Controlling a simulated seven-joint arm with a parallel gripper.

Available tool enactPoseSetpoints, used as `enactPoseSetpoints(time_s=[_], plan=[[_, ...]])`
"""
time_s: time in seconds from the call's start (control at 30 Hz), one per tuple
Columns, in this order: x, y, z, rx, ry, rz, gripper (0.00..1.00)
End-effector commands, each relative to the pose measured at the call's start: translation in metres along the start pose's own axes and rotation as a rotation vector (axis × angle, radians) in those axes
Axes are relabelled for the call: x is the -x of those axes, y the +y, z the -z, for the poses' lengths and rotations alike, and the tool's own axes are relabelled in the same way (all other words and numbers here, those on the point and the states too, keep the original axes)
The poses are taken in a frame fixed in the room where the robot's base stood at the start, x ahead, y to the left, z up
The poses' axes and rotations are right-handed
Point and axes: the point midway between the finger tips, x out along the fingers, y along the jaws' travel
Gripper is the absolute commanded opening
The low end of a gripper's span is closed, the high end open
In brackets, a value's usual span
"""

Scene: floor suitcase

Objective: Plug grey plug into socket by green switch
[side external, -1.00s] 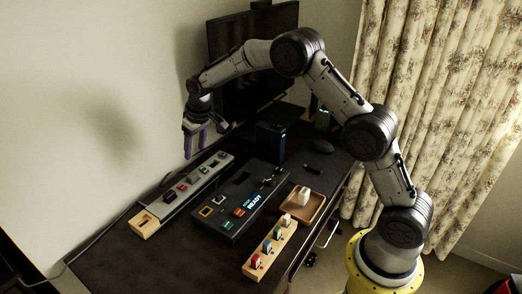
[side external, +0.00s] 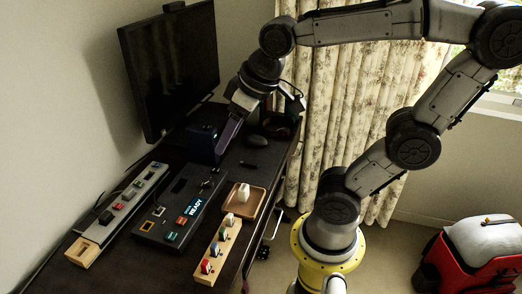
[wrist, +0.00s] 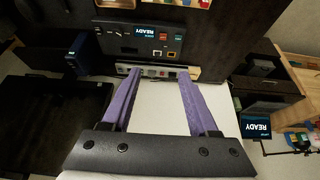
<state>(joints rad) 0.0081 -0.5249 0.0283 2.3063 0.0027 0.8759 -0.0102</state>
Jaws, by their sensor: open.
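A grey strip (side external: 97,231) with a row of coloured switches lies along the wall side of the desk, a green switch (side external: 129,195) near its middle. Its sockets are too small to make out. A pale plug-like piece (side external: 243,193) sits in a square wooden tray. A wooden rack (side external: 211,262) holds several plugs with red, blue, green and pale bodies (side external: 229,219). I cannot tell which pale piece is the grey plug. My gripper (side external: 222,150), with purple fingers, is open and empty above the desk beside the dark blue box, far from tray and strip. It also shows in the wrist view (wrist: 160,75).
A black panel (side external: 170,222) reading READY lies between the strip and the rack. The dark blue box (side external: 201,143) and a monitor (side external: 170,65) stand at the back. A mouse (side external: 256,141) lies to the right. The desk's front left is bare.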

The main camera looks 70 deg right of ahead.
Motion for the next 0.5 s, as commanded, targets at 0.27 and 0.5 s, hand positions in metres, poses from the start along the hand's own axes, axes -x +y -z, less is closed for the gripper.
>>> enactPoseSetpoints(time_s=[0.27, 0.5], plan=[[0.007, -0.001, -0.067, -0.001, 0.034, 0.001, 0.60], [0.006, -0.002, -0.072, -0.001, 0.035, 0.001, 0.60]])
